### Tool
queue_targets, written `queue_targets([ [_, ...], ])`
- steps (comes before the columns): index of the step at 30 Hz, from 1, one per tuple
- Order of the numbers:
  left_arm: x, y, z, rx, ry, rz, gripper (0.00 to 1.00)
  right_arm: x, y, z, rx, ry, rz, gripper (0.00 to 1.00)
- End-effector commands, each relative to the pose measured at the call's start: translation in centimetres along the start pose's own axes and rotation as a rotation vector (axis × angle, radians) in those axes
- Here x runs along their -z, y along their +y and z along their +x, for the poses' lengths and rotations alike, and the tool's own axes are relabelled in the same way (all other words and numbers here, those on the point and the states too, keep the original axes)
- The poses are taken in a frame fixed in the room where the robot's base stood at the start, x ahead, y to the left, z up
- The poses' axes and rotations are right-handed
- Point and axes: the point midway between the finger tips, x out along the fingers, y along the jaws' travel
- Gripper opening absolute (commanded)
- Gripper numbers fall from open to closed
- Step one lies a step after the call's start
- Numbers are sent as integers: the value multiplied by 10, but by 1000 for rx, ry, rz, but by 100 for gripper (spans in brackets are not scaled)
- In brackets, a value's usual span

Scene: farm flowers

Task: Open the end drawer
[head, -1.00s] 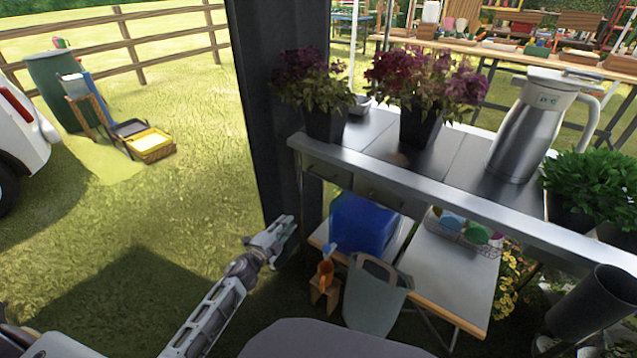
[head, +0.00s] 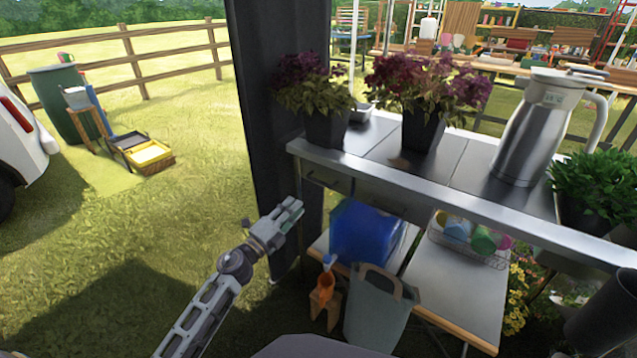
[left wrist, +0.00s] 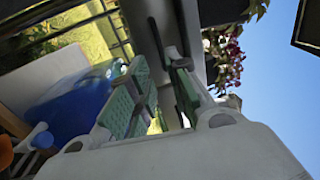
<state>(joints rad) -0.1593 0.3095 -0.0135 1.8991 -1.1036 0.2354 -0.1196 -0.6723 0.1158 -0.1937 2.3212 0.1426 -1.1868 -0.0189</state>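The metal-topped table (head: 440,180) has drawers under its front edge. The end drawer (head: 322,178) is at its left end, with a small dark handle, and it looks shut. A second drawer (head: 385,200) sits to its right. My left gripper (head: 295,208) is in front of and below the end drawer, to its left, apart from it. In the left wrist view its two green-padded fingers (left wrist: 158,75) stand apart with an empty gap between them. The table's front shows past the fingertips there. My right gripper is in neither view.
Potted purple plants (head: 425,125) and a metal jug (head: 528,130) are on top.

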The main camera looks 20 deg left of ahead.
Motion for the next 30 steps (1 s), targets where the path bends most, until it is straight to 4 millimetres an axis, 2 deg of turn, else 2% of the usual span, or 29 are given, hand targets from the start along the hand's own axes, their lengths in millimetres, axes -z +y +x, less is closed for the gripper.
queue_targets([
  [11, 0, 0, 13, 1, -1, 1, 19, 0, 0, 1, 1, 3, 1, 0],
  [30, 0, 0, 61, 1, 0, -1, 19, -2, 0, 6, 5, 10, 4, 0],
])
